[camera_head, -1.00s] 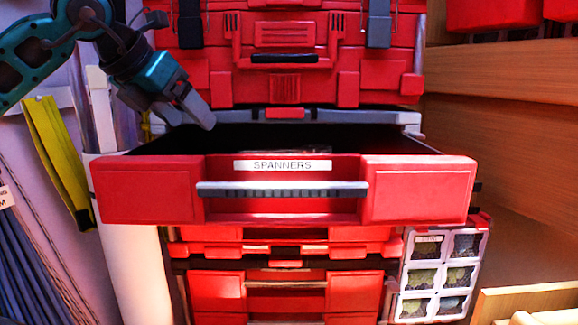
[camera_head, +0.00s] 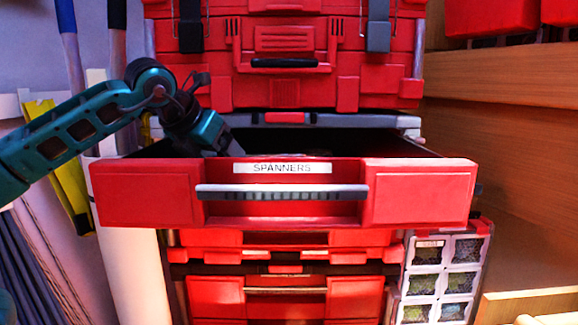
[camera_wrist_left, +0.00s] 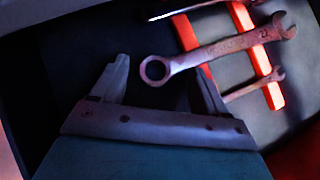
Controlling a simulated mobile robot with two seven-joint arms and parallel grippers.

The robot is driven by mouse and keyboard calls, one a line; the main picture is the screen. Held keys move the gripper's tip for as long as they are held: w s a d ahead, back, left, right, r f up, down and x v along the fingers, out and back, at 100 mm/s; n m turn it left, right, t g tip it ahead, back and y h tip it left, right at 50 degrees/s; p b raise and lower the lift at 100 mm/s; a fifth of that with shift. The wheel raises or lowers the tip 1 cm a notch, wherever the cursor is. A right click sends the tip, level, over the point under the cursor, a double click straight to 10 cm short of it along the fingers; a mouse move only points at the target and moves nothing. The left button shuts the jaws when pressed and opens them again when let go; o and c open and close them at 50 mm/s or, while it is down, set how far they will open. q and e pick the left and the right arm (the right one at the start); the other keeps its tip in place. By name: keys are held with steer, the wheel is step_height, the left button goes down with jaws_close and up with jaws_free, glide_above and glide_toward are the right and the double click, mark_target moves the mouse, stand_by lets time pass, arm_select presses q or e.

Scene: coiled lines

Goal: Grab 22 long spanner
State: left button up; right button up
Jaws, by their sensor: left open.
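The long spanner marked 22 (camera_wrist_left: 225,48) lies in the open drawer in the left wrist view, across red strips, its ring end at the left and open end at upper right. My left gripper (camera_wrist_left: 162,85) is open, with its two fingers apart and the spanner's ring end showing just beyond and between the tips. I cannot tell whether they touch. In the head view my left gripper (camera_head: 228,143) reaches down into the drawer labelled SPANNERS (camera_head: 130,190), its tips hidden behind the drawer front. My right gripper is not in view.
A smaller spanner (camera_wrist_left: 255,86) lies beside the large one, near the right finger. Another shiny tool (camera_wrist_left: 185,9) lies at the top of the wrist view. Red cases (camera_head: 285,85) stand above and behind the drawer. A wooden shelf (camera_head: 500,125) is at the right.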

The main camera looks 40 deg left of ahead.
arm_select(q)
jaws_close()
stand_by(0.6)
